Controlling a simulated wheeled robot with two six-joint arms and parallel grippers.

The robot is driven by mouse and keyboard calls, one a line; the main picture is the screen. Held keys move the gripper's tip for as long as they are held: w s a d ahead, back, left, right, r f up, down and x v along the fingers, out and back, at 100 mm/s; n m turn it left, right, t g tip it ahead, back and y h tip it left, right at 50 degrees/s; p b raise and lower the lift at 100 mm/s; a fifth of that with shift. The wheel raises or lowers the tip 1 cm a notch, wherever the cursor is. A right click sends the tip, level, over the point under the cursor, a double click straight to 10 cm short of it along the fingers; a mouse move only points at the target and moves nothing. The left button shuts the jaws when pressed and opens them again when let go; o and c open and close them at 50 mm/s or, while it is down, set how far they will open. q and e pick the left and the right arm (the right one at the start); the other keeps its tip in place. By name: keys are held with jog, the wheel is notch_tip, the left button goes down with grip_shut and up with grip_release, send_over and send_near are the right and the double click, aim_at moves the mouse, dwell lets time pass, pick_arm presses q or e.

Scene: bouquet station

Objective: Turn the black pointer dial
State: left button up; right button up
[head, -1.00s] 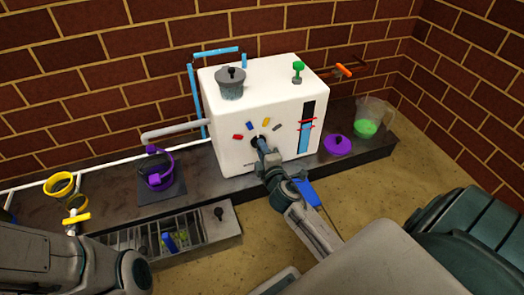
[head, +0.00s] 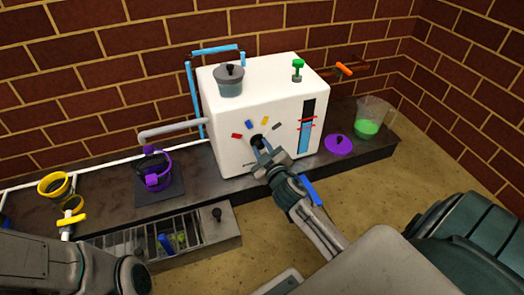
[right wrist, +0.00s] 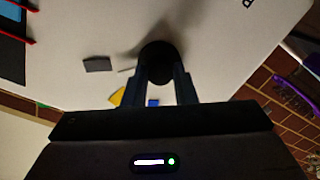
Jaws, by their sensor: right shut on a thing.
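The black pointer dial (head: 257,141) is on the front face of the white box (head: 228,150). Coloured marks in red, blue, yellow and grey are arced above it. My right gripper (head: 262,148) reaches the dial from the front, with its fingers shut on it. In the right wrist view the round black dial (right wrist: 158,62) sits between the two fingertips (right wrist: 160,78). Which mark the pointer faces is hidden by the gripper. My left arm shows at the lower left, but its fingers are out of view.
A grey lidded pot (head: 229,82) and a green valve (head: 298,70) are on top of the box. A purple lid (head: 338,144) and a clear jug of green liquid (head: 369,122) stand to its right.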

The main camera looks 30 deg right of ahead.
jog(key=shift+f+m+b, duration=0.15)
jog(key=shift+m+b, duration=0.15)
jog(key=shift+m, duration=0.7)
jog(key=o, duration=1)
jog(key=shift+s, duration=0.1)
jog(key=shift+s, duration=0.35)
jog(key=p+v, duration=0.2)
jog(key=v, duration=0.8)
